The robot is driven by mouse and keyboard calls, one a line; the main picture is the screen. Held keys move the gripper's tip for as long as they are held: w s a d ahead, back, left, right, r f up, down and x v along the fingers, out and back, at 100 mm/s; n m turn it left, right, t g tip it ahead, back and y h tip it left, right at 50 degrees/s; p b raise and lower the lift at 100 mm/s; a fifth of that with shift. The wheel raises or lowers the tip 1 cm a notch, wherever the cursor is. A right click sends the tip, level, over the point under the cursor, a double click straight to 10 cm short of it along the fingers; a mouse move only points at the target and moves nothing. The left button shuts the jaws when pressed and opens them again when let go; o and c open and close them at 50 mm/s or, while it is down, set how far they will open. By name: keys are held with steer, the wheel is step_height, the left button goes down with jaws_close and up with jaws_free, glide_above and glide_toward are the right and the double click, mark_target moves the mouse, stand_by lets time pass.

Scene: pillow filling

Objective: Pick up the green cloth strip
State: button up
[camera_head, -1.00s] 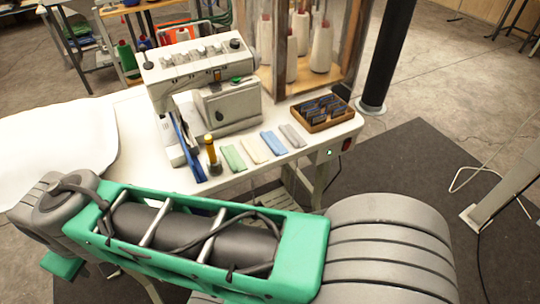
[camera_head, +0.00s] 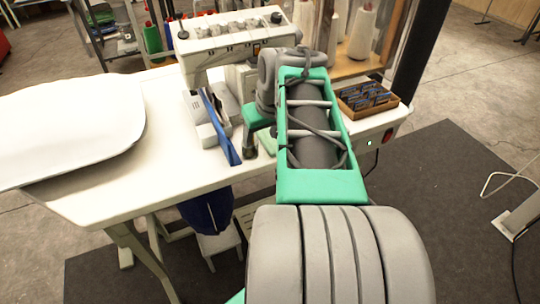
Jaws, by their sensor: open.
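Only a pale part of the strip shows, because my arm covers the rest. My arm reaches forward over the table's right part, in front of the sewing machine.
The sewing machine (camera_head: 208,42) stands behind the strip, with a blue part (camera_head: 222,128) to the left. A wooden tray of dark pieces (camera_head: 367,97) is at the right edge. A white pillow-like piece (camera_head: 70,125) covers the table's left; the front middle is clear.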

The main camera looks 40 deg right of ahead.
mark_target(269, 140)
steer(key=d+f, duration=0.2)
steer(key=f, duration=0.1)
steer(key=d+f, duration=0.4)
steer(key=f, duration=0.1)
steer(key=shift+w+d+f, duration=0.1)
steer(key=shift+w+f, duration=0.2)
steer(key=c, duration=1.1)
